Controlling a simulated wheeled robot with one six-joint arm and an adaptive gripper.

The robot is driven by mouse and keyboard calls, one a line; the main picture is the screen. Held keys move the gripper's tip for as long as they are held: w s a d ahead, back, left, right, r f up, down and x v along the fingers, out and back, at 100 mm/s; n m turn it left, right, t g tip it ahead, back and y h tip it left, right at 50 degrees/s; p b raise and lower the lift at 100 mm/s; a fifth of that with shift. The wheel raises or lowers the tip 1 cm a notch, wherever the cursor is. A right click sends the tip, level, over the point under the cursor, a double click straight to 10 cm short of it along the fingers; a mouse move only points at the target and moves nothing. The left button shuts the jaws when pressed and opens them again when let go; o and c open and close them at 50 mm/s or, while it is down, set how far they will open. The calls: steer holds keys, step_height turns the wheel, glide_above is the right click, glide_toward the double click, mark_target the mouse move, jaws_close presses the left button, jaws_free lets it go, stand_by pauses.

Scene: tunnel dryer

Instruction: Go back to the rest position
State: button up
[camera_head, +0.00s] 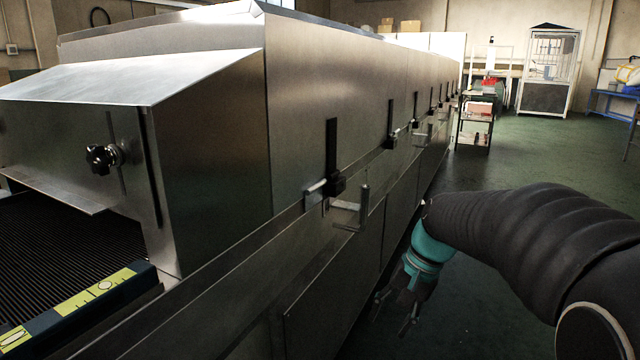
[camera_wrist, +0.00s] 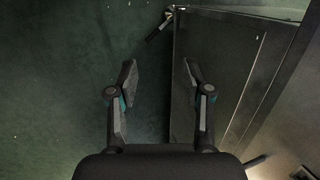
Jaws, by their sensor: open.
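My gripper (camera_head: 392,314) hangs at the lower middle of the head view, at the end of my black-sleeved arm with a teal wrist. It is beside the long steel side of the tunnel dryer (camera_head: 225,160), over the floor. In the wrist view my gripper (camera_wrist: 160,80) has its two fingers wide apart with nothing between them. Below the fingers are the green floor (camera_wrist: 60,80) and a dark lower panel (camera_wrist: 215,60) of the dryer. I cannot tell how large the gap between gripper and panel is.
Several latches and a bracket handle (camera_head: 352,210) stick out along the dryer's side. A cart (camera_head: 474,125) and a glazed cabinet (camera_head: 548,70) stand farther back. The floor at right is mostly clear.

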steer(key=s+d+r+n+t+h+p, duration=0.1)
steer(key=s+r+n+t+h, duration=0.1)
steer(key=s, duration=0.7)
steer(key=s+d+r+n+t+h+p, duration=0.1)
steer(key=s+r+n+t+p, duration=0.1)
steer(key=s, duration=0.8)
steer(key=shift+d+r+n+t+h, duration=0.2)
steer(key=shift+r+n+t+h, duration=0.25)
steer(key=shift+t, duration=0.25)
